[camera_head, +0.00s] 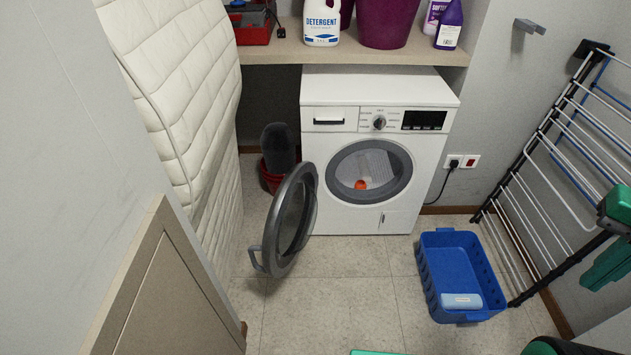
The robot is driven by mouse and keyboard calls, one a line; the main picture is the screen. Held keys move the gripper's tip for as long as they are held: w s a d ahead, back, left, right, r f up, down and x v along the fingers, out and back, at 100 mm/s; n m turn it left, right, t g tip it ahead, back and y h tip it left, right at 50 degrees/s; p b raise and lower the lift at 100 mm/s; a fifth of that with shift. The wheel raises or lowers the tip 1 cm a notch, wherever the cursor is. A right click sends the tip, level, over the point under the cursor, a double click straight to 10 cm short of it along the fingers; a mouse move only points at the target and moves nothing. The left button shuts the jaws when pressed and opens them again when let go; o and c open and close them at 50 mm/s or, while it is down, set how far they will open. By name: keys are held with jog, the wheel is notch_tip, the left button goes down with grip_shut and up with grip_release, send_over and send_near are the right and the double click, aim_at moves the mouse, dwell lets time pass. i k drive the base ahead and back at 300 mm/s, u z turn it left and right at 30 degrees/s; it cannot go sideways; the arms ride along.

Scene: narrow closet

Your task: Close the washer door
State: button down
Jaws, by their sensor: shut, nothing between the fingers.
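The white washer (377,212) stands against the back wall under a shelf. Its round grey-rimmed door (291,218) is swung wide open to the left, with a handle (257,260) on its free edge, facing me. The drum opening (369,171) is uncovered, and a pale cloth and a small orange item (360,185) show inside.
A blue basket (437,288) with a light blue item in it stands on the floor right of the washer. A drying rack (550,190) leans along the right wall. A quilted white panel (180,80) is on the left. Tiled floor in front of the washer is clear.

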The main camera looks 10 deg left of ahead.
aim_at(275, 266)
jog(key=u, duration=0.15)
jog(key=i, duration=1.2)
jog(key=u, duration=0.75)
